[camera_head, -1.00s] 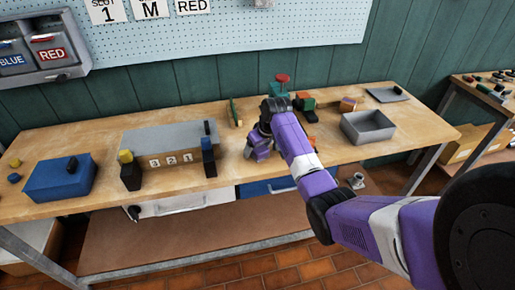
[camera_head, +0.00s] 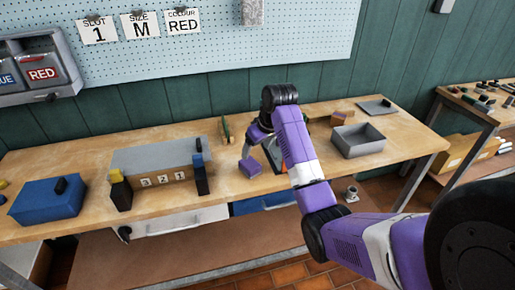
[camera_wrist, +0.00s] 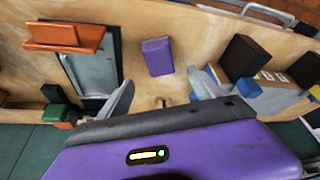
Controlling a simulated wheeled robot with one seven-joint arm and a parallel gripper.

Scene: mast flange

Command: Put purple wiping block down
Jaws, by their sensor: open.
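The purple wiping block (camera_head: 250,167) rests on the wooden workbench (camera_head: 240,197), near its front edge. In the wrist view the purple wiping block (camera_wrist: 158,57) lies on the bench, ahead of the fingertips and roughly between their lines. My gripper (camera_wrist: 160,92) is open, with its two grey fingers spread and nothing between them. In the head view my gripper (camera_head: 258,138) is above and just behind the block, apart from it; my arm hides part of it.
A grey numbered slot fixture (camera_head: 160,158) and a blue box (camera_head: 45,203) stand to the left. A grey tray (camera_head: 358,141) is to the right. Bare wood surrounds the block.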

